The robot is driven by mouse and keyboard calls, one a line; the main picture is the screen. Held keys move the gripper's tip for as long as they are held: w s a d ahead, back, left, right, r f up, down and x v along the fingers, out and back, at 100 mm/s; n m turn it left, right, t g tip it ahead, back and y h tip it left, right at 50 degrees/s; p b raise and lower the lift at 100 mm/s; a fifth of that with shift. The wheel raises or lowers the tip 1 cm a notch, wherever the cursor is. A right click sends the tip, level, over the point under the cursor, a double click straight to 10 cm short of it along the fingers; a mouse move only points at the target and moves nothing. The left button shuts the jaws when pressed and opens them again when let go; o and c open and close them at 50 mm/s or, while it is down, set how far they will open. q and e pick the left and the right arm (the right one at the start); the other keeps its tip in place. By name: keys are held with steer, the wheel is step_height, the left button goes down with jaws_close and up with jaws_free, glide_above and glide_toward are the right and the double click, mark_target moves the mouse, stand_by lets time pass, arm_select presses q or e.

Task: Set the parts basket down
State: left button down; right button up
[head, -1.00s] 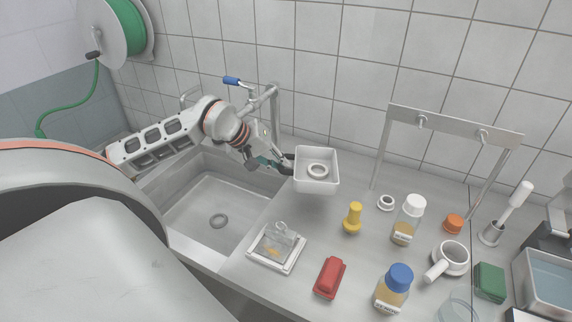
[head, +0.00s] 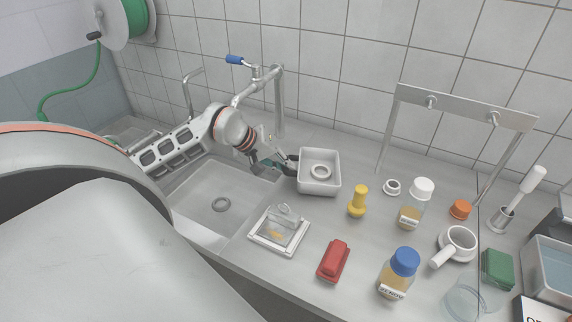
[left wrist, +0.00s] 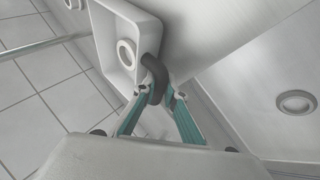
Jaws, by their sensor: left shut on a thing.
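The parts basket (head: 318,187) is a small white square bin with a white ring (head: 320,171) lying inside. In the head view it is at the counter beside the sink's right edge, looking upright. My left gripper (head: 287,165) reaches in from the left over the sink and is shut on the basket's dark handle. In the left wrist view the teal fingers (left wrist: 158,98) close on this dark handle (left wrist: 155,75), with the basket (left wrist: 108,40) beyond. I cannot tell whether the basket's underside touches the counter. My right gripper is not in view.
The sink (head: 185,205) lies left, with a tap (head: 279,100) behind. A clear-lidded tray (head: 279,230), red block (head: 333,261), yellow piece (head: 358,201) and bottles (head: 397,275) stand nearby. A metal frame (head: 465,107) stands at the back right.

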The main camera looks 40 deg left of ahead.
arm_select(q)
steer(key=shift+f, duration=0.1)
stand_by(0.4)
steer(key=c, duration=2)
jaws_free()
steer(key=shift+s, duration=0.1)
steer(key=v, duration=1.2)
steer(key=shift+d, duration=0.1)
